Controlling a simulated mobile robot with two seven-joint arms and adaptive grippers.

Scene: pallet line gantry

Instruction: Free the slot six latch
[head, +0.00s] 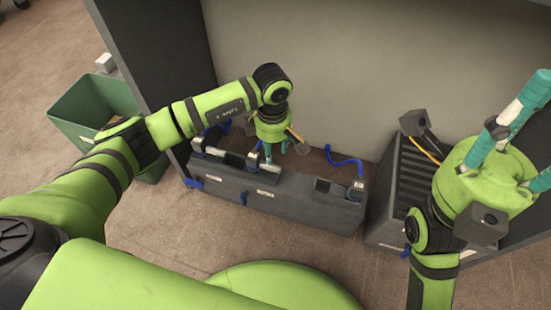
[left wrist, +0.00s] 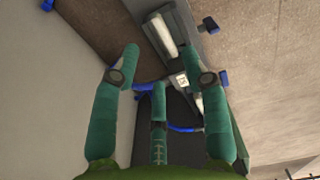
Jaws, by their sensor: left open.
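A long dark grey slotted rack (head: 290,200) stands by the wall, with small pale labels on its front and blue fittings along it. I cannot tell which part is the slot six latch, as the labels are too small to read. My left gripper (head: 275,155) is over the middle of the rack, fingers pointing down. In the left wrist view my left gripper (left wrist: 172,75) has its teal fingers spread, with nothing between them. A labelled rack section (left wrist: 183,80) lies beyond them. My right gripper (head: 515,130) is raised at the right, its fingertips partly cut off.
A green bin (head: 85,120) stands at the left. A dark ribbed crate (head: 395,190) stands right of the rack. A blue curved strap (head: 345,160) lies behind the rack's right part. A dark upright panel (head: 160,50) flanks the rack's left end. The floor in front is clear.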

